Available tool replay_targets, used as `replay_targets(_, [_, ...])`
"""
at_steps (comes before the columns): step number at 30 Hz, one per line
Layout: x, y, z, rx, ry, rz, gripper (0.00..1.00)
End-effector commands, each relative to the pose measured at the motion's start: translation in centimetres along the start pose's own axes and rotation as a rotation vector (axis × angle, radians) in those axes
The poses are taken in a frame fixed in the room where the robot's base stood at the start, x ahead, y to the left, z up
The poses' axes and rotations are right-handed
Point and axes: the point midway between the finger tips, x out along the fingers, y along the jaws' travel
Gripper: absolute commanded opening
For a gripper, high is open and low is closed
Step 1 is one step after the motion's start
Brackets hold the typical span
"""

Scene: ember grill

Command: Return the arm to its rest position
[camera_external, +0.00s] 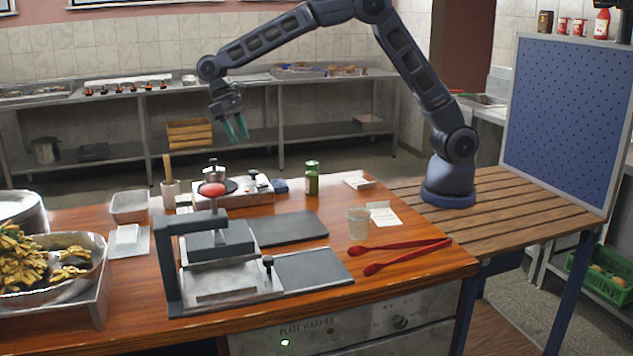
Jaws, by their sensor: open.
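My gripper (237,128) hangs at the end of my raised arm, in the upper left middle of the view. Its teal fingertips point down and are apart, with nothing between them. It appears above the back part of the wooden counter (415,268), clear of everything on it. My arm is bent in a high arch from its base, which stands on a slatted wooden table at the right.
A press with a red knob (212,190), a green jar (312,178), a glass (358,222) and red tongs (405,256) stand or lie on the counter. A blue perforated panel (565,120) rises at the right. Steel shelving (330,133) lines the back wall.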

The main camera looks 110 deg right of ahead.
Motion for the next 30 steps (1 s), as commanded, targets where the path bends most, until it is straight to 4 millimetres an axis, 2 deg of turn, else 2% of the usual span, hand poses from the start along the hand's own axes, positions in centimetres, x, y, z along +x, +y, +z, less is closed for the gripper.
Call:
replay_targets(5, [-1.5, 0.6, 2.7, -0.033, 0.033, -0.011, 0.49])
replay_targets(16, [-5.0, 3.7, 12.6, -0.168, 0.157, -0.040, 0.49])
replay_targets(22, [-5.9, 5.7, 17.9, -0.245, 0.226, -0.049, 0.49])
replay_targets(30, [-5.8, 8.8, 24.6, -0.346, 0.323, -0.056, 0.49])
